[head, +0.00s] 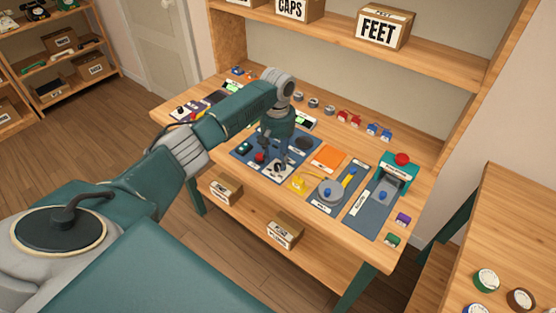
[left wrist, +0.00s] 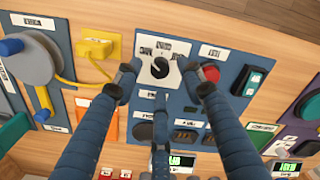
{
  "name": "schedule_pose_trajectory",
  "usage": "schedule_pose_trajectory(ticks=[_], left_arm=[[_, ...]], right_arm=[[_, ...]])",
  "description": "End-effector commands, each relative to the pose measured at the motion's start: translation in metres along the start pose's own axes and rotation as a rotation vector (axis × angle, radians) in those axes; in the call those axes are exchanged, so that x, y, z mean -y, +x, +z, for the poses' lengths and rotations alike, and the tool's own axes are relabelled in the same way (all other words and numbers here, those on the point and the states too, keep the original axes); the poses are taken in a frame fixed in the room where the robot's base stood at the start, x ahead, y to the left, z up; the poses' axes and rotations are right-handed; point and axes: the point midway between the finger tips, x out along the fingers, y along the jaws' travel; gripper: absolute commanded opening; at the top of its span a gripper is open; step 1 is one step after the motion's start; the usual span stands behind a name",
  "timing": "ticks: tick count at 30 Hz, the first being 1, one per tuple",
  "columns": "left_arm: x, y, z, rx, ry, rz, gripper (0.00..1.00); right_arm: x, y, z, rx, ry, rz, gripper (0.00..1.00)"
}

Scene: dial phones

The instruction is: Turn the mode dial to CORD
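The mode dial (left wrist: 160,68) is a black round knob with a pale mark, on a white plate (left wrist: 177,48) with small labels on a blue panel. The labels are too small to read surely, so I cannot tell which one the mark points to. My left gripper (left wrist: 163,77) is open, with one fingertip on each side of the knob and a visible gap to it. In the head view my left gripper (head: 276,160) hangs above the white plate (head: 284,174) and partly hides the dial. My right gripper is not in view.
On the same panel, a red button (head: 259,157) and a teal switch (head: 243,148) lie close by. To the right are an orange mat (head: 328,158), a grey disc device (head: 331,190) and a teal press with a red knob (head: 402,159). A shelf with boxes (head: 385,27) stands behind.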

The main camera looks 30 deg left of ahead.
Motion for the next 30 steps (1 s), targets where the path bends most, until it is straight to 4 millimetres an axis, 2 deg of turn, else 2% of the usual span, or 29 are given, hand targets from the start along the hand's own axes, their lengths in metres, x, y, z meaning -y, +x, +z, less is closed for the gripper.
schedule_pose_trajectory(ticks=[3,9,16,22,30], left_arm=[[0.000,0.015,0.000,0.002,-0.001,-0.002,0.40],[0.000,0.026,0.000,0.000,0.000,0.000,0.40],[0.000,0.026,0.000,0.000,0.000,0.000,0.40],[0.000,0.026,0.000,0.000,0.000,0.000,0.00],[0.000,0.025,0.000,0.000,0.011,0.000,0.00]], right_arm=[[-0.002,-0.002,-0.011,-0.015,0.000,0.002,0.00],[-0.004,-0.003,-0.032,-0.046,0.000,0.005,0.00],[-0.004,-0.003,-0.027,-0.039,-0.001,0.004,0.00],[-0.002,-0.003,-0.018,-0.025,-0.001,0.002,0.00],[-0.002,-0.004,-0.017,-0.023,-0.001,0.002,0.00]])
